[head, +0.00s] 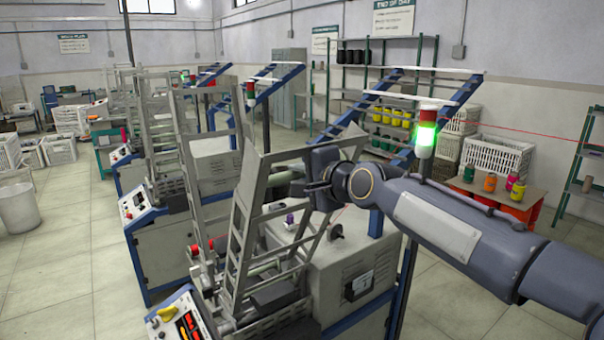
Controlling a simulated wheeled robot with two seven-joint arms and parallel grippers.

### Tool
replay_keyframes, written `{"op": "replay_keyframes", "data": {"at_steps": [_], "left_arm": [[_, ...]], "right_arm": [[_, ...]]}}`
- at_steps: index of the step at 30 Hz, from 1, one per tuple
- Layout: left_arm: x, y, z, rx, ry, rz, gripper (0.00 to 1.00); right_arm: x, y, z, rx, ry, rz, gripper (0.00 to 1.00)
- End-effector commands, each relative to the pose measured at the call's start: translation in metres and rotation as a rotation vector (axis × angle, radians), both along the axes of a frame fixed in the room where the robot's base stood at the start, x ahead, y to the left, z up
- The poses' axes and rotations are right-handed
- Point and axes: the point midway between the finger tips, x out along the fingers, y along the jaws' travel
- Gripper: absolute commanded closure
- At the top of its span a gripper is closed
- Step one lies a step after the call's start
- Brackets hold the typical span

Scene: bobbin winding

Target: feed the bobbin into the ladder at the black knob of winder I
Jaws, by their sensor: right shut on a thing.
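My right gripper (306,188) reaches in from the right, at the upper part of the tall grey ladder frame (243,215) of the nearest winder (335,285). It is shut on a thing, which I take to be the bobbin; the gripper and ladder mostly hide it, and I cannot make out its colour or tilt. I cannot tell whether it touches the ladder. I cannot pick out a black knob or a winder letter for certain. My left gripper is not in view.
A signal lamp (426,135), lit green, stands behind my right arm. A control panel (184,322) with a yellow object (161,314) is at the bottom left. More winders stand in a row behind. A table (500,200) with coloured spools is at the right.

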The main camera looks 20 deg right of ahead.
Motion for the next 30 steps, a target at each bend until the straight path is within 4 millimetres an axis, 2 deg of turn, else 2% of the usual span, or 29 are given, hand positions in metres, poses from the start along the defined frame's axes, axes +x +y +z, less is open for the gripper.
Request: {"op": "replay_keyframes", "data": {"at_steps": [9, 23, 30], "left_arm": [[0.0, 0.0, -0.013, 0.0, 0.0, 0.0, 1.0], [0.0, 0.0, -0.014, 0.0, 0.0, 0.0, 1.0], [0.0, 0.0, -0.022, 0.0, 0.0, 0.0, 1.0]], "right_arm": [[0.007, 0.002, -0.019, 0.002, 0.0, -0.001, 1.0], [0.009, 0.003, -0.022, 0.001, -0.001, 0.0, 1.0], [0.013, 0.005, -0.033, 0.0, -0.001, 0.0, 1.0]]}}
